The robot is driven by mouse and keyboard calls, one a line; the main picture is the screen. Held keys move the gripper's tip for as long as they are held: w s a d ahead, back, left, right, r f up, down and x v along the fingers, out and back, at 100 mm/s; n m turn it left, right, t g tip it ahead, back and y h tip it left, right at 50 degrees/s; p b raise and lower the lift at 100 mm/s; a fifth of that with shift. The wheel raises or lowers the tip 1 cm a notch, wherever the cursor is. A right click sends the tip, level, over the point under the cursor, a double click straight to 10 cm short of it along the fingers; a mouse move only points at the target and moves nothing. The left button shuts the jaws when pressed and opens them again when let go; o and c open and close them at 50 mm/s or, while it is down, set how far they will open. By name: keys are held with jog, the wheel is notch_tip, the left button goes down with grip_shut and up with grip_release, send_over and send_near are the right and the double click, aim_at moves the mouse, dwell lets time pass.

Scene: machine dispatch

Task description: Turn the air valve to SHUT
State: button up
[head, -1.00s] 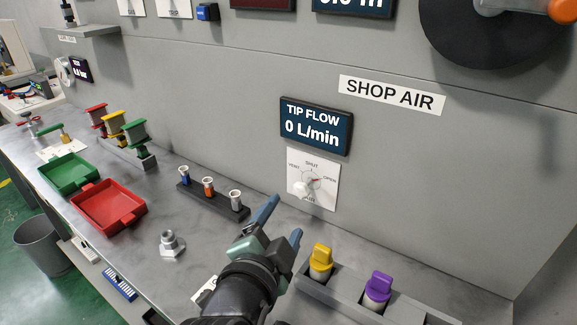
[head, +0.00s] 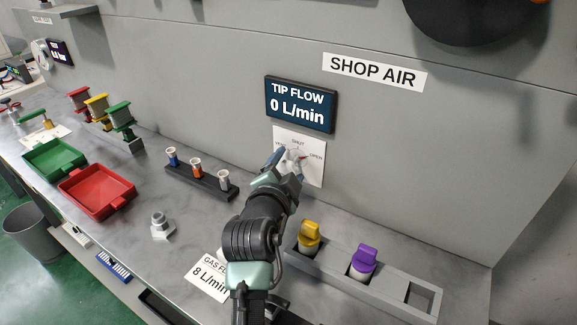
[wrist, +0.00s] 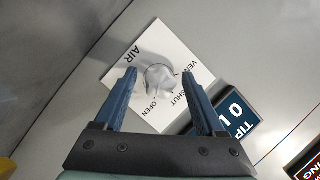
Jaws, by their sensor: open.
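The air valve is a pale knob (wrist: 160,78) on a white square plate (head: 314,172) on the grey wall panel. The plate carries the labels VENT, SHUT and OPEN. The TIP FLOW display (head: 300,104) above reads 0 L/min.
Below the valve on the bench, a grey holder (head: 394,292) carries a yellow-topped (head: 309,235) and a purple-topped piece (head: 362,261). A dark rack (head: 185,184) with small vials stands left of my arm. Red (head: 97,207) and green trays lie farther left.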

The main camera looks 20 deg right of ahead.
jog(key=shift+w+d, duration=0.1)
jog(key=shift+c, duration=0.2)
grip_shut()
dwell(0.5)
jog(key=n+g+h+p, duration=0.1)
jog(key=n+g, duration=0.1)
jog(key=n, duration=0.2)
jog(key=shift+g, duration=0.3)
jog(key=n+g+h, duration=0.1)
jog(key=n+g, duration=0.1)
jog(key=n, duration=0.2)
jog(key=shift+h, duration=0.4)
jog(key=shift+o, duration=0.2)
grip_release()
